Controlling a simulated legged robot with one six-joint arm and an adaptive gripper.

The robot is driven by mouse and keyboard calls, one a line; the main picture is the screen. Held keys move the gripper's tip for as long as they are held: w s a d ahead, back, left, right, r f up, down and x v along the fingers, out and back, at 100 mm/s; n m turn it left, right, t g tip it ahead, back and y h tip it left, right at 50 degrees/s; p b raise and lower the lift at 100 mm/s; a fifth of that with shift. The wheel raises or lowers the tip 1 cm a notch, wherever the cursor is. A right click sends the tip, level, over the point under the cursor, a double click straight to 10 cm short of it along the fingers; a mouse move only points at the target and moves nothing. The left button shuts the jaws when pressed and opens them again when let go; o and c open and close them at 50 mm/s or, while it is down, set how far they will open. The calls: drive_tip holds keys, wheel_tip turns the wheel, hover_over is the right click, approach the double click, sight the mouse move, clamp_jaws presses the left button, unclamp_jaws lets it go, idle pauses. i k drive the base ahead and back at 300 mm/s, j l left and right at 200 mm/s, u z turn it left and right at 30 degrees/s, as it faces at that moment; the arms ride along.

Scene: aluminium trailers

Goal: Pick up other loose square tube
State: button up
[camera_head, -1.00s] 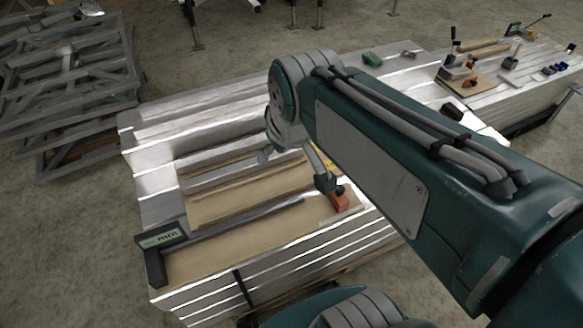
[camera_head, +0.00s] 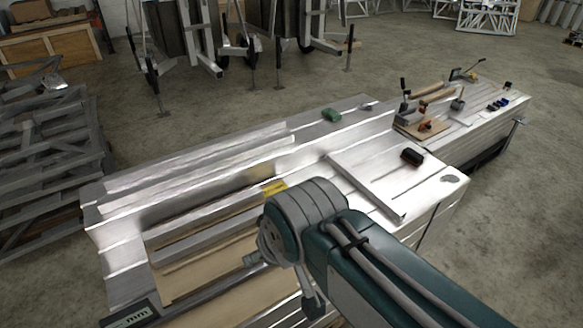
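A silver square tube (camera_head: 205,240) lies along the plywood board (camera_head: 180,287) on the near left of the aluminium stack. Another silver bar, which looks like a square tube (camera_head: 365,186), lies slantwise on the right part of the stack, clear of my arm. I cannot tell which of them the task means. My arm crosses the lower middle and covers part of the board and the tube's right end. My gripper cannot be made out; it is hidden behind or below the arm's joint.
A yellow item (camera_head: 274,187) is near the joint, and a digital gauge (camera_head: 130,316) at the lower left. Clamps and small tools (camera_head: 425,125) stand on the farther stack. Metal frames (camera_head: 45,170) are piled left.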

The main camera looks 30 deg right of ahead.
sight(385, 203)
drive_tip(key=k+j+z, duration=0.1)
drive_tip(key=z, duration=0.4)
drive_tip(key=k+j+z, duration=0.1)
drive_tip(key=z, duration=0.4)
drive_tip(key=k+z, duration=0.2)
drive_tip(key=z, duration=0.3)
drive_tip(key=i+l+u, duration=0.15)
drive_tip(key=u, duration=0.25)
drive_tip(key=i+l+u, duration=0.1)
drive_tip(key=l+u, duration=0.25)
drive_tip(key=i+l+u, duration=0.1)
drive_tip(key=u, duration=0.3)
drive_tip(key=i+l+u, duration=0.2)
drive_tip(key=l, duration=1.15)
drive_tip(key=l+u, duration=0.2)
drive_tip(key=l, duration=1.15)
